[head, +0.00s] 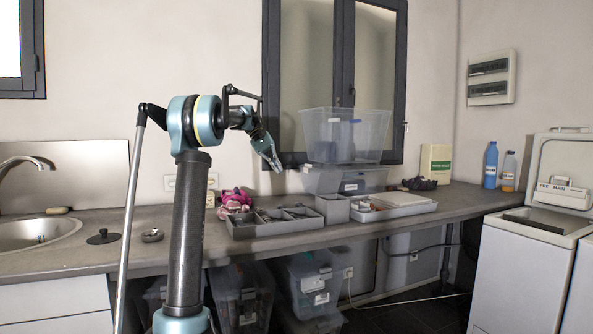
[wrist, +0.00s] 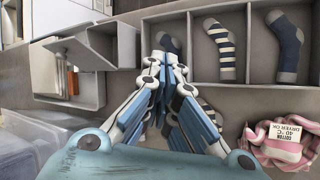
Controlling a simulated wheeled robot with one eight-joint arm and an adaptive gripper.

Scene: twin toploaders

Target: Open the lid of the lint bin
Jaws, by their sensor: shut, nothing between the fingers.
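The lint bin looks to be the small grey box (head: 332,209) between two grey trays on the counter. In the wrist view, a grey box with a flat panel-like lid (wrist: 82,52) shows at the upper left. I cannot tell for sure whether the lid lies shut or is tilted up. My gripper (head: 276,166) is in the air above the counter, left of the box and higher than it. In the wrist view my gripper (wrist: 168,62) has its fingers together over the sock tray, apart from the box and empty.
A divided tray (head: 262,231) with socks lies left of the box, with pink cloth (head: 236,198) behind its left end. Another tray (head: 408,209) lies to the right. Stacked clear bins (head: 345,135) stand behind. A sink (head: 35,232) is at far left, a white toploader (head: 525,265) at right.

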